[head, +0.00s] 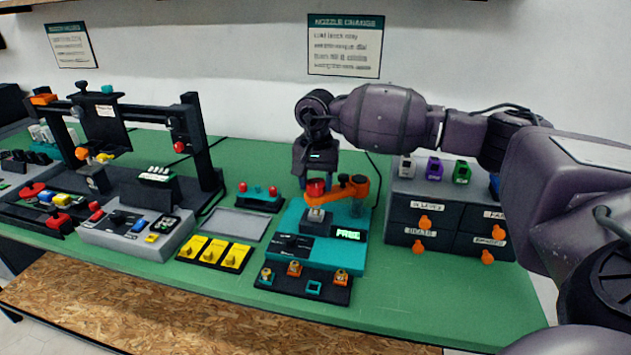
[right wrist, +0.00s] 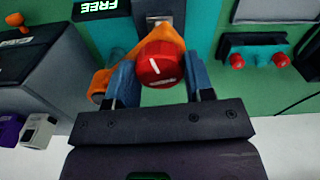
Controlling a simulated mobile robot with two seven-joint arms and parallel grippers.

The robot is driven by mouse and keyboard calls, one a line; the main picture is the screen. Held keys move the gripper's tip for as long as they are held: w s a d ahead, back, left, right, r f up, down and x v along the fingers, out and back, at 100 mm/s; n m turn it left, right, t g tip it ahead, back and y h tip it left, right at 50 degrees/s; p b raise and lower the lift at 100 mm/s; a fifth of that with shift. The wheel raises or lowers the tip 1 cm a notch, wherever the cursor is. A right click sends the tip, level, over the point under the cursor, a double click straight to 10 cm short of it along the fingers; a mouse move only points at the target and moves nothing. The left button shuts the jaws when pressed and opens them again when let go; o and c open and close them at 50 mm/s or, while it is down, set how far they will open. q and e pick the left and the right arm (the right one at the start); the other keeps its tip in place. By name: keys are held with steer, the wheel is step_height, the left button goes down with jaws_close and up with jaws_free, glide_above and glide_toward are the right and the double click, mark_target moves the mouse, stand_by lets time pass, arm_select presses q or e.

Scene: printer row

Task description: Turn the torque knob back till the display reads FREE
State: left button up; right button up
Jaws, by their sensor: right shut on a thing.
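The red torque knob (head: 316,188) sits on an orange arm (head: 345,192) above the teal nozzle station (head: 325,249). In the right wrist view the knob (right wrist: 160,64) has a white pointer line on its face. My right gripper (right wrist: 161,82) is shut on it, one blue finger on each side. In the head view my right gripper (head: 315,172) comes down on the knob from above. The station's display (head: 348,235) reads FREE in green, and the display (right wrist: 98,7) reads FREE in the right wrist view too. My left gripper is not in view.
A drawer cabinet (head: 450,217) with orange knobs stands right of the station. A black tray (head: 303,284) with several nozzles lies in front. Yellow pads (head: 215,252) and a grey mat (head: 236,224) lie to the left. The green bench (head: 430,293) is clear at front right.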

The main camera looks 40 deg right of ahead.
mark_target(316, 182)
steer(key=o, duration=0.9)
steer(key=shift+o, duration=0.2)
steer(key=shift+r, duration=0.1)
step_height(316, 182, up, 11)
stand_by(1.3)
